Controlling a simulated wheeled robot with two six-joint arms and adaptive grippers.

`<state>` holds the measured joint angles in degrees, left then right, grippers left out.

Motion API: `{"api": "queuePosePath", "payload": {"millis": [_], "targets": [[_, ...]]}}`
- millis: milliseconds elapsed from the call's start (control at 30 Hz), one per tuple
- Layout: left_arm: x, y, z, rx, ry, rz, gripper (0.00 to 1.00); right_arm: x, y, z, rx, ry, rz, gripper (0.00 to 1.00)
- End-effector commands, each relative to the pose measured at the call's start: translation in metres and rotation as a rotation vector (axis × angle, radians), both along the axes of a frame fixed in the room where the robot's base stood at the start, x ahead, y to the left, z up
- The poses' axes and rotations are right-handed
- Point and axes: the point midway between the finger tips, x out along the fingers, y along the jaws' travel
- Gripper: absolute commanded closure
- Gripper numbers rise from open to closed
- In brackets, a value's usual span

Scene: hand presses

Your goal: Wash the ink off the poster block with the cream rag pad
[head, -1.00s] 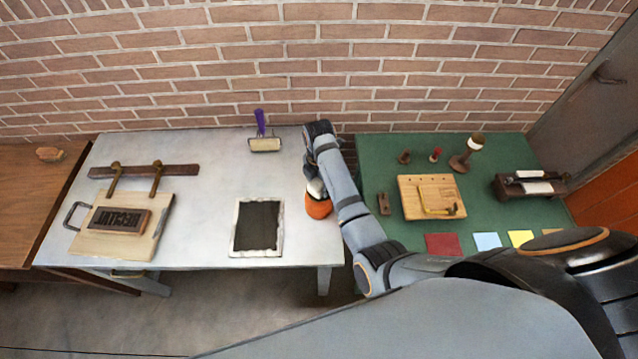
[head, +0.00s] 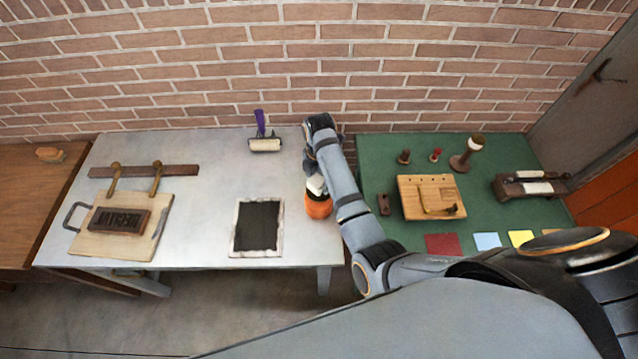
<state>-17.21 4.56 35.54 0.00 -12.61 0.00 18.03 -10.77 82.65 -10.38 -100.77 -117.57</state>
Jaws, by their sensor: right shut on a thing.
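The poster block (head: 120,220), dark with raised letters, lies on a pale wooden board (head: 147,244) at the left of the grey table. My right gripper (head: 316,184) is over the right edge of the grey table. It is shut on an orange-and-white thing (head: 318,207), partly hidden by the gripper and arm. I cannot tell for sure what this thing is. No cream rag pad can be made out clearly. My left gripper is not in view.
A dark framed slab (head: 257,228) and a purple-handled roller (head: 263,138) lie on the grey table (head: 205,215). A dark bar (head: 178,171) with two hooks is behind the board. The green table (head: 385,155) holds a wooden jig (head: 412,200), stamps and coloured cards.

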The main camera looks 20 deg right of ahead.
Motion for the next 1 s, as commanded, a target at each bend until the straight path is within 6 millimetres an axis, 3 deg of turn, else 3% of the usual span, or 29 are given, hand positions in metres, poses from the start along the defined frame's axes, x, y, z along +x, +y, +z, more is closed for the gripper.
{"api": "queuePosePath", "payload": {"millis": [500, 1000], "targets": [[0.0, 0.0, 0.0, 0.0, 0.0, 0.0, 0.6, 0.001, 0.002, 0.046, 0.004, -0.001, 0.001, 0.77], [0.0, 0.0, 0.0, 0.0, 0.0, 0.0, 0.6, 0.001, 0.004, 0.049, 0.007, -0.002, 0.002, 0.77]]}}
